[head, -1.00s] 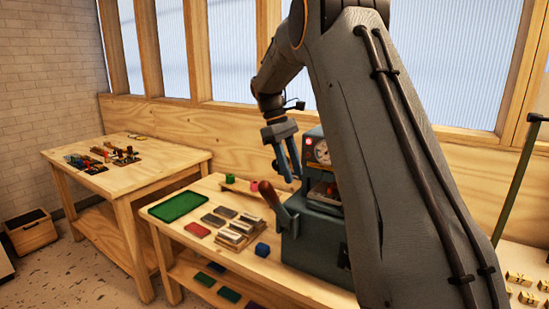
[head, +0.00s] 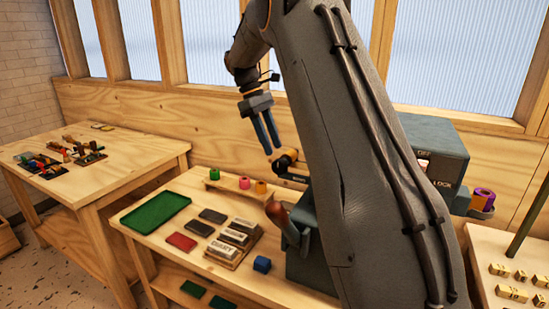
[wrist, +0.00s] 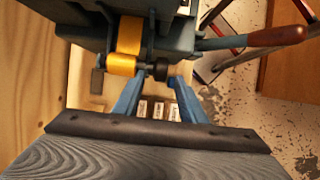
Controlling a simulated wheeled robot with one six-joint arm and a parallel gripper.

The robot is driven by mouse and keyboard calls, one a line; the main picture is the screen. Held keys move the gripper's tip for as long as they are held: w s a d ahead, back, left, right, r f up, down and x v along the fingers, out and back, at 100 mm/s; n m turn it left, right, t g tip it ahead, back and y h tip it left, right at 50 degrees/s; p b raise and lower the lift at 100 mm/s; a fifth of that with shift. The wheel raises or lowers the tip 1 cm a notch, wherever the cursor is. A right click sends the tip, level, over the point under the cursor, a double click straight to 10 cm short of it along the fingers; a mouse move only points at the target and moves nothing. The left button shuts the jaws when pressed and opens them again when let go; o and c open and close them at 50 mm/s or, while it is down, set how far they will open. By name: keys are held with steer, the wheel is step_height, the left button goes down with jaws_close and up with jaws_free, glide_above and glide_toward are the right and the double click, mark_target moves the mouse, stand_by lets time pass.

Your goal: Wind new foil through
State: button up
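The blue-grey foil machine (head: 432,140) stands on the middle bench, largely hidden behind my arm in the head view. Green (head: 214,174), pink (head: 245,183) and orange (head: 261,187) rolls stand on a wooden rack left of the machine. My gripper (head: 271,148) is above the bench by the gold roll. In the wrist view its blue fingers (wrist: 155,82) are apart, with nothing clearly held between them.
A red-brown lever (head: 278,213) sticks out from the machine. Purple and orange rolls (head: 482,200) are at right. A side table (head: 100,165) holds small tools.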

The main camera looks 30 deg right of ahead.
mark_target(279, 159)
steer(key=shift+p+x, duration=1.35)
steer(key=shift+x, duration=2.05)
steer(key=shift+c, duration=0.3)
steer(key=shift+s, duration=0.1)
jaws_close()
